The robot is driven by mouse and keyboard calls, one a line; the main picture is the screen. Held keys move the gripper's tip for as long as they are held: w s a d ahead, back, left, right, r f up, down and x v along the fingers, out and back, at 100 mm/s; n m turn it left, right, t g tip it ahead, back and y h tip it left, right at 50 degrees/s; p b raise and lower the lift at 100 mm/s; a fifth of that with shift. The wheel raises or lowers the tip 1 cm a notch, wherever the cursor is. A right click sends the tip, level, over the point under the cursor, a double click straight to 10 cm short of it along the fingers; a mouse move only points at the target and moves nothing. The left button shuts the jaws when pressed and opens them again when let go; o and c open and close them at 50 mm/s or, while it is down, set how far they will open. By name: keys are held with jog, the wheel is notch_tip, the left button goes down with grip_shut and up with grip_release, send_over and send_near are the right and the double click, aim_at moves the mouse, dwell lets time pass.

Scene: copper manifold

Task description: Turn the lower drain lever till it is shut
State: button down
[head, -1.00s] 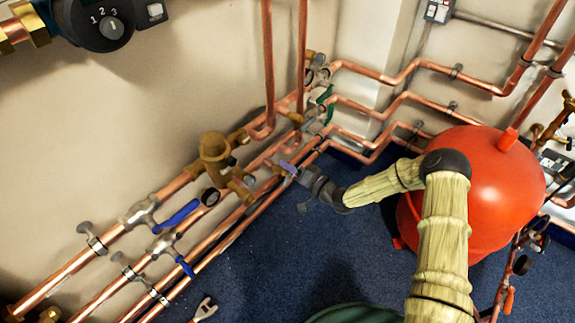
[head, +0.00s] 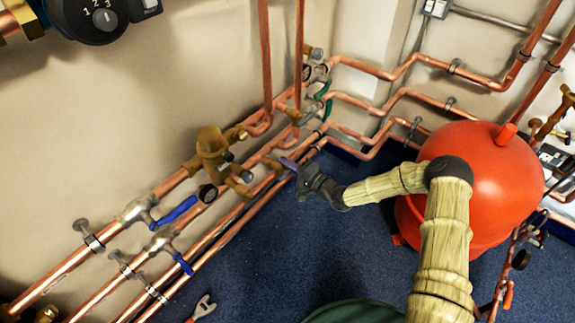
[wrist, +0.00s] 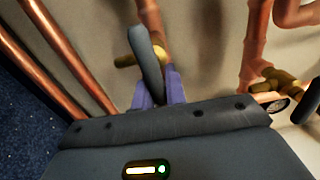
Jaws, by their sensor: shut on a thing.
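The lower drain lever (wrist: 147,62) shows in the wrist view as a dark grey bar standing up between my fingers. A brass valve part (wrist: 126,61) sits just behind it, on a copper pipe. My gripper (wrist: 158,88) has purple fingers, one on each side of the lever, and is shut on it. In the head view my gripper (head: 288,163) reaches the pipes near the corner from the right, low over the blue floor. The lever cannot be made out in the head view, and the dark palm hides its lower end in the wrist view.
Copper pipes (head: 235,217) run along the left wall, with blue-handled valves (head: 176,212) and a brass fitting (head: 212,150). A red tank (head: 483,150) stands at right. Blue floor (head: 262,262) is open in front.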

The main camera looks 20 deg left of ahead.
jog(key=shift+d+f, duration=0.1)
jog(key=shift+f, duration=0.1)
jog(key=c, duration=1.5)
grip_release()
jog(key=shift+o, duration=0.2)
jog(key=shift+s+d+r, duration=0.15)
jog(key=shift+d, duration=0.25)
jog(key=p+v, duration=0.5)
jog(key=v, duration=1.1)
jog(key=shift+s+d, duration=0.15)
jog(key=shift+d, duration=0.05)
